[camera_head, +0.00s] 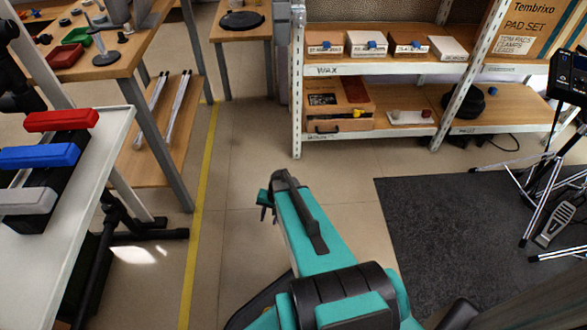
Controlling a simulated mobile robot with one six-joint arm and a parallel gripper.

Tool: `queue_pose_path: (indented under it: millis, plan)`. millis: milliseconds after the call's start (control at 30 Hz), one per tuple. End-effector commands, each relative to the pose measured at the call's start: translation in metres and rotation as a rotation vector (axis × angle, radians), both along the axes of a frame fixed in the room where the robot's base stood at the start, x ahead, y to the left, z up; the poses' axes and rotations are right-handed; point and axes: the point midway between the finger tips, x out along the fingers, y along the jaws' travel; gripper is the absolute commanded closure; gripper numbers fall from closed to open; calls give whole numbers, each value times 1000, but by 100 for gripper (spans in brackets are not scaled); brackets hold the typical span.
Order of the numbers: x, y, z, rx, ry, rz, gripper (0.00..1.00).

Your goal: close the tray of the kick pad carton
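A low orange-brown carton (338,122) sits at the left end of the lower shelf. It has a dark picture on it, and a black bar with a yellow end lies across its front. I cannot read a kick pad label on it, nor make out clearly whether a tray stands out. A large carton marked Tembrixo pad set (535,28) stands on the upper shelf at the right. My teal arm reaches up from the bottom centre. My gripper (265,205) is at its far end, over the floor, well short of the shelf. Its fingers are too small to judge.
The white-framed shelf (297,100) holds several small boxes above the lower carton. A dark mat (440,230) and chrome stands (540,200) fill the right. A white table (85,195) and workbench (110,65) stand left. Floor between my gripper and the shelf is clear.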

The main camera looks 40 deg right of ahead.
Motion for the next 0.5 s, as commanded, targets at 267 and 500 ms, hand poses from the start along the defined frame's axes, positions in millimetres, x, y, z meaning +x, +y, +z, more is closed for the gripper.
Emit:
queue_pose_path:
  millis: [267,500]
  plan:
    - [-64,91,-16,-7,135,301,69]
    - [-128,145,-22,-18,252,557,69]
